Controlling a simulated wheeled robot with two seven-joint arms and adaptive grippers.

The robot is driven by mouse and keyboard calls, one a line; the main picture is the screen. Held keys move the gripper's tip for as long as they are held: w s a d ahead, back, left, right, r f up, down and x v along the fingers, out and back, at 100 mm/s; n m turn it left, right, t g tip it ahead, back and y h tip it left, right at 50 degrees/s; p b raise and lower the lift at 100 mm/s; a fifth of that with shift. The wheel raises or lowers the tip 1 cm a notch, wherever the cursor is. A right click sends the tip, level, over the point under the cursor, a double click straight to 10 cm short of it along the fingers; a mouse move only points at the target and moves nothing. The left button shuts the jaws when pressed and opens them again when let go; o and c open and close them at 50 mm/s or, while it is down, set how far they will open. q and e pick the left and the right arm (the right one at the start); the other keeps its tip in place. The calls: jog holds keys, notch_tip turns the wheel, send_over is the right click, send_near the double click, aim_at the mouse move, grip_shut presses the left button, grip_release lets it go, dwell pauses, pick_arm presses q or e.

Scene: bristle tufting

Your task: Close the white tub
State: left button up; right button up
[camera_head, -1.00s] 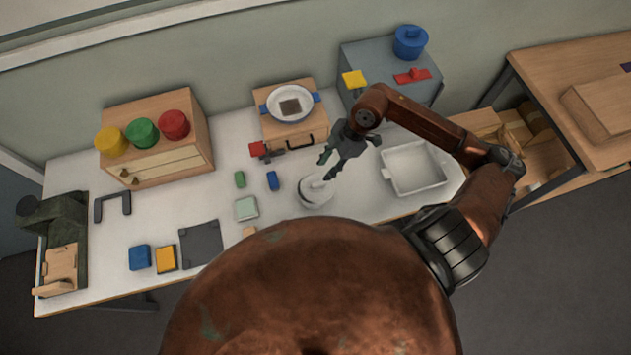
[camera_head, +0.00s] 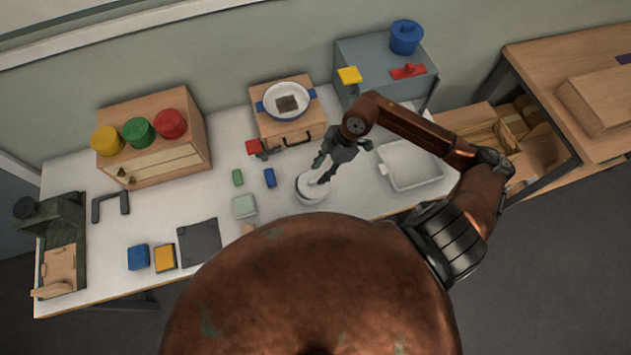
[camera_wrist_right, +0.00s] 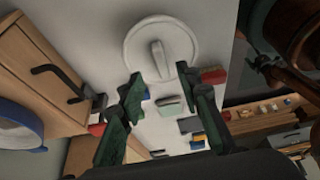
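The white tub (camera_head: 309,192) stands on the white table near the front edge, at the middle of the head view. A round white lid (camera_wrist_right: 140,37) with a raised bar handle (camera_wrist_right: 158,60) shows in the right wrist view. It appears to lie on the tub, but I cannot tell whether it is fully seated. My right gripper (camera_head: 323,172) is just above the tub. In the right wrist view its green fingers (camera_wrist_right: 158,82) are spread apart with nothing between them, just short of the lid's handle. My left gripper is not in view.
A white bin (camera_head: 410,167) stands right of the tub. A pale green block (camera_head: 244,207), a blue block (camera_head: 270,178) and a green block (camera_head: 238,177) lie to its left. A wooden box (camera_head: 290,128) bearing a white pan stands behind.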

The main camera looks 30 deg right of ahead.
aim_at(316, 180)
jog(key=x, duration=0.4)
jog(key=shift+s+f, duration=0.1)
jog(key=shift+s, duration=0.05)
grip_shut()
